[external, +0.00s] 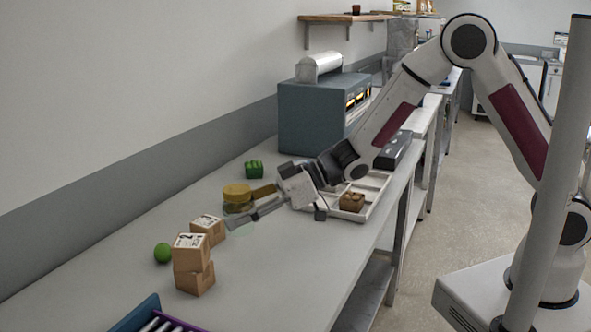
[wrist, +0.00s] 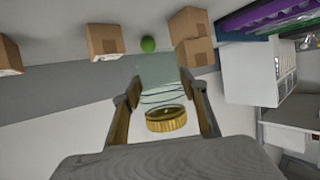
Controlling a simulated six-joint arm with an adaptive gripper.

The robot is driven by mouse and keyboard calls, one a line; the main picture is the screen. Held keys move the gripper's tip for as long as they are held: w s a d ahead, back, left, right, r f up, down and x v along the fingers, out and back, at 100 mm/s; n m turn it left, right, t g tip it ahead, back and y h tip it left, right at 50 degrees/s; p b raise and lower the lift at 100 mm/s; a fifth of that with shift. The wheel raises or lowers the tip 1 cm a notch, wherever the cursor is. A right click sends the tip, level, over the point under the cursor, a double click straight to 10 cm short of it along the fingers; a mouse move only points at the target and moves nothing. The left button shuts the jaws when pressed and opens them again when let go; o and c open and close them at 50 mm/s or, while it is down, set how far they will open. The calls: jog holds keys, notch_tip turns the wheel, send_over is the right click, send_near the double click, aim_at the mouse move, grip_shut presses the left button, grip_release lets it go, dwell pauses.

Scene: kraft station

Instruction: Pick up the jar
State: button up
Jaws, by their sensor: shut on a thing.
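The jar is clear glass with a gold-yellow lid. In the external view its lid (external: 237,192) shows beside my fingers, with faint clear glass below, partly hidden by a finger. My gripper (external: 249,206) reaches in from the right, low over the workbench, and is shut on the jar. In the wrist view the jar (wrist: 166,121) sits between the two fingers of my gripper (wrist: 161,88), its ribbed lid towards the camera and its see-through body pointing away. I cannot tell whether its base touches the bench.
Several cardboard boxes (external: 193,254) and a green ball (external: 163,253) are in front-left of the jar. A white tray (external: 371,192) with a brown item (external: 352,202) is right. A teal machine (external: 315,115) stands at the back.

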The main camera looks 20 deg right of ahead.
jog(key=shift+r, duration=0.9)
